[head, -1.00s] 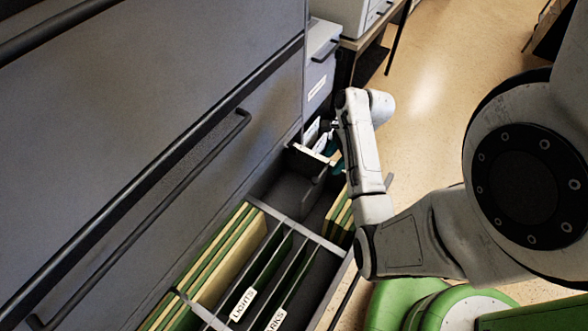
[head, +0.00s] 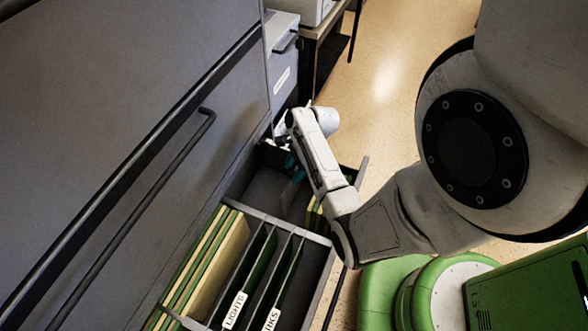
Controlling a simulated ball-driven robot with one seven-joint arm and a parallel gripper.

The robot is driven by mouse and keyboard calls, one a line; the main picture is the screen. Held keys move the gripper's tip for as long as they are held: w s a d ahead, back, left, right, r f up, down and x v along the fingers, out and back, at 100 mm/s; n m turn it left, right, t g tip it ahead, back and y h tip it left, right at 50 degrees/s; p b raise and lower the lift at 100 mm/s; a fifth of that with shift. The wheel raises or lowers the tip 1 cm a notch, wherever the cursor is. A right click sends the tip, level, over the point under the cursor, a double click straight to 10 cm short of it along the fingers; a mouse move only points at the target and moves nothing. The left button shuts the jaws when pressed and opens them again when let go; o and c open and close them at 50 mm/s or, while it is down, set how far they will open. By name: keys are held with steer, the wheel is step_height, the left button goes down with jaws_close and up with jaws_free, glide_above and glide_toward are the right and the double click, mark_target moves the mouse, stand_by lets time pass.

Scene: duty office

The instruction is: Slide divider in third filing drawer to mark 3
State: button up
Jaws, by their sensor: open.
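The open filing drawer (head: 318,288) runs across the lower middle of the head view. A grey crosspiece (head: 270,219) separates its near section of folders from a mostly empty far section. In the far section a grey upright piece (head: 291,193) shows partly; I cannot tell if it is the divider. No numbered marks can be read. My gripper (head: 284,140) is at the far end of the drawer, mostly hidden by my wrist and forearm. I see nothing held in it, and I cannot tell whether it touches anything. A small teal patch shows beside it.
Green and yellow folders (head: 210,262) and tabs reading "LIGHTS" (head: 234,310) and "RKS" fill the near section. The grey cabinet front with bar handles (head: 150,215) rises on the left. A lighter cabinet (head: 284,62) and a desk stand behind.

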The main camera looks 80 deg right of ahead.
steer(key=shift+c, duration=0.2)
jaws_close()
stand_by(0.3)
